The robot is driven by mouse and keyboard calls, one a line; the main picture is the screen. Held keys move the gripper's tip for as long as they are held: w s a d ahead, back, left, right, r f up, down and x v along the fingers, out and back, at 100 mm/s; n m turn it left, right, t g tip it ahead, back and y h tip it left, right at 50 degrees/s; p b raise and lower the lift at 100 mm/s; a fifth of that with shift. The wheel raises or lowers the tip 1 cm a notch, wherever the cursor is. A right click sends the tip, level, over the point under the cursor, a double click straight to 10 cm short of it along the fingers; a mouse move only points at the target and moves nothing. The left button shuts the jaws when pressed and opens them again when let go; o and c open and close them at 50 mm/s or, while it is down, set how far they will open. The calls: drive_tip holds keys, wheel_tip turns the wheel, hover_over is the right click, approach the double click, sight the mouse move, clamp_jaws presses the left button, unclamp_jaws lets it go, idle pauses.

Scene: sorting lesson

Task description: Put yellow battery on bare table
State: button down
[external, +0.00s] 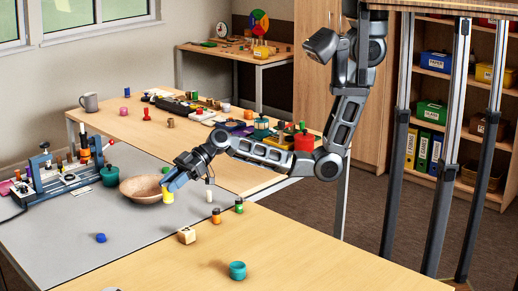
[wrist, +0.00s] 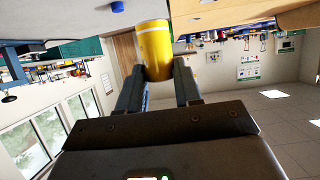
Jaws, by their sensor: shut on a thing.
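The yellow battery (external: 167,197) is upright at the end of my gripper (external: 171,184), just right of the wooden bowl (external: 141,192). In the wrist view the yellow battery (wrist: 155,45) sits between the two fingers of my gripper (wrist: 158,75), which is shut on it. It is over the grey surface (external: 95,240) of the table. I cannot tell whether its lower end touches that surface. Bare wood tabletop (external: 310,255) lies to the right and front of the grey area.
A wooden block (external: 186,236), a white cylinder (external: 208,196) and small batteries (external: 216,216) stand close to my gripper on the right. A blue cap (external: 101,238) lies on grey. A machine (external: 62,180) stands left. The front right wood is clear.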

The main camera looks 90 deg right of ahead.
drive_tip(key=s+a+n+g+y+p, duration=0.2)
drive_tip(key=s+a, duration=0.6)
drive_tip(key=a, duration=0.5)
drive_tip(key=shift+w+a+f+p, duration=0.1)
drive_tip(key=shift+w+a+f, duration=0.15)
drive_tip(key=shift+a+f, duration=1.55)
drive_tip(key=shift+w+a+f+p, duration=0.15)
drive_tip(key=shift+w+a+f, duration=0.05)
drive_tip(key=shift+a+f, duration=1.55)
drive_tip(key=shift+w+a+f+p, duration=0.1)
drive_tip(key=shift+w+a+f, duration=0.15)
drive_tip(key=shift+a+f, duration=1.55)
drive_tip(key=shift+a+b, duration=0.2)
drive_tip(key=shift+b, duration=0.1)
drive_tip(key=c, duration=0.8)
unclamp_jaws()
drive_tip(key=shift+r, duration=0.1)
drive_tip(key=shift+r, duration=0.1)
drive_tip(key=shift+r+p, duration=0.2)
drive_tip(key=shift+p, duration=0.25)
drive_tip(key=v, duration=1.2)
